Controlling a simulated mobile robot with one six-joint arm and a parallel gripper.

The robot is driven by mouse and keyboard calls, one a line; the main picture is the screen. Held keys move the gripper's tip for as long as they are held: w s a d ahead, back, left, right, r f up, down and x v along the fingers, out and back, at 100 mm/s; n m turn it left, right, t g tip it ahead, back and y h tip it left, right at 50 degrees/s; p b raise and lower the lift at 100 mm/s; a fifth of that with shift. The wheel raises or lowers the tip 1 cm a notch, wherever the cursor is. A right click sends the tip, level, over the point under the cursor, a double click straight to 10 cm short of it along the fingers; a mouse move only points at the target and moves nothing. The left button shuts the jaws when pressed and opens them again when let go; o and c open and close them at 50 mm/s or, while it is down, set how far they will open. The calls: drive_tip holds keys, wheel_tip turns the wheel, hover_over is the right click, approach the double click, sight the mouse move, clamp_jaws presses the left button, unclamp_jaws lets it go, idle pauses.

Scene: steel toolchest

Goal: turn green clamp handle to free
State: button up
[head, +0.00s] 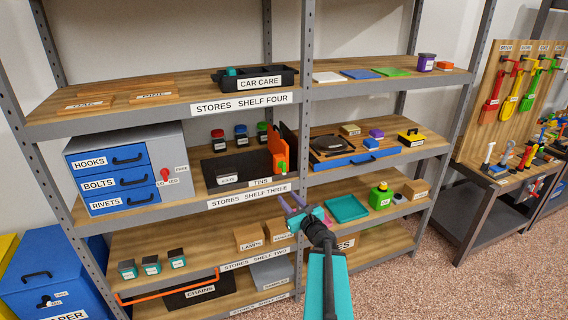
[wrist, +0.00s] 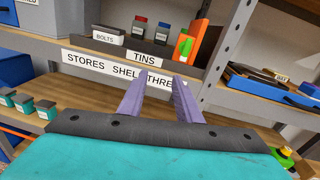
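An orange clamp-like piece (head: 277,146) with a green handle (head: 281,166) stands at the right end of the tins section on stores shelf three, beside the steel upright. In the wrist view the orange piece (wrist: 199,36) and green handle (wrist: 185,47) are beyond and a little right of my fingers. Any marking by the handle is too small to read. My gripper (head: 292,202) has purple fingers and is in front of the shelving, below shelf three's edge. In the wrist view my gripper (wrist: 158,82) is open, its fingers apart with nothing between them.
A steel upright (head: 304,130) stands just right of the clamp. The front lip with the shelf three label (wrist: 110,68) lies between my fingers and the clamp. A grey cabinet (head: 173,145) with blue drawers and a red knob (head: 165,174) is at left. Open air lies before the shelves.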

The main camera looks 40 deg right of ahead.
drive_tip(key=d+r, duration=0.1)
drive_tip(key=s+d+r+m+h, duration=0.1)
drive_tip(key=s+d+r+m+p, duration=0.1)
drive_tip(key=r, duration=0.1)
drive_tip(key=shift+d+h, duration=0.25)
drive_tip(key=shift+h, duration=0.05)
drive_tip(key=shift+w+f+b, duration=0.15)
drive_tip(key=shift+w+b, duration=0.1)
drive_tip(key=shift+b, duration=0.25)
